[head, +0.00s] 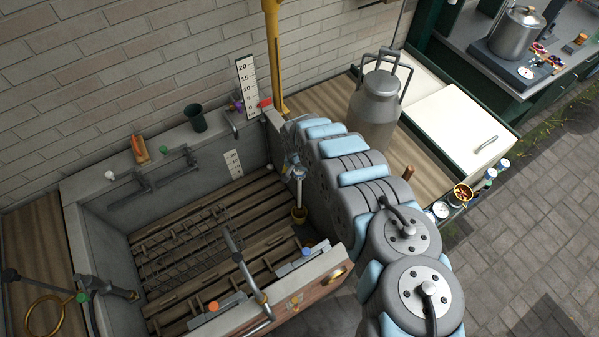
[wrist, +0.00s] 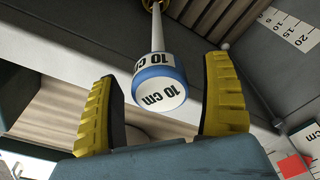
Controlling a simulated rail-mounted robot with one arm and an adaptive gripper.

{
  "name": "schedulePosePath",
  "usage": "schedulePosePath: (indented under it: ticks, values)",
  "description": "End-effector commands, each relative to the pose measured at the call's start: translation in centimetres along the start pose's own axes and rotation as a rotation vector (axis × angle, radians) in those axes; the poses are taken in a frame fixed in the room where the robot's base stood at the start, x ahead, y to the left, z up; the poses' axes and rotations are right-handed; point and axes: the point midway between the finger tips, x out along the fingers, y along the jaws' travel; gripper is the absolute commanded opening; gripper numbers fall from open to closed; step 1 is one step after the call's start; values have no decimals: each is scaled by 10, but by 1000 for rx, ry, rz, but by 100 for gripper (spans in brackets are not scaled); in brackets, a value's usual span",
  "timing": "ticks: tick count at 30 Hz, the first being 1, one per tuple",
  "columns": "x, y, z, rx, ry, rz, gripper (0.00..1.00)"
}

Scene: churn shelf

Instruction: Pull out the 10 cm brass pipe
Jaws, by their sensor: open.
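The 10 cm pipe has a pale shaft and a white and blue cap marked "10 cm" (wrist: 160,85). In the head view its shaft (head: 299,190) stands upright in the sink's right part, with a brass-coloured foot (head: 299,214) at the bottom. My gripper (wrist: 161,76) is open, with one yellow finger on each side of the cap. A gap shows on both sides in the wrist view, so neither finger appears to touch it. My arm hides most of the gripper in the head view.
The grey sink (head: 85,220) has a slatted wooden floor with a wire rack (head: 185,250). Number scales (head: 246,85) stand at its back. A metal churn (head: 378,110) stands on the counter behind my arm. A bent pipe (head: 240,262) rises over the front rim.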

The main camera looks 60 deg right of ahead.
Motion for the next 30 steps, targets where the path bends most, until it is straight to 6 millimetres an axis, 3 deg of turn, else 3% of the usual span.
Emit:
schedulePosePath:
  ticks: [9,10,15,17,18,23,30]
  values:
    - [1,0,1,0,-1,1,81]
    - [1,0,1,0,-1,1,77]
    - [1,0,1,0,-1,0,28]
    - [1,0,1,0,-1,1,11]
    - [1,0,1,0,-1,1,7]
    - [1,0,1,0,-1,1,7]
    - [-15,1,-2,0,-1,2,7]
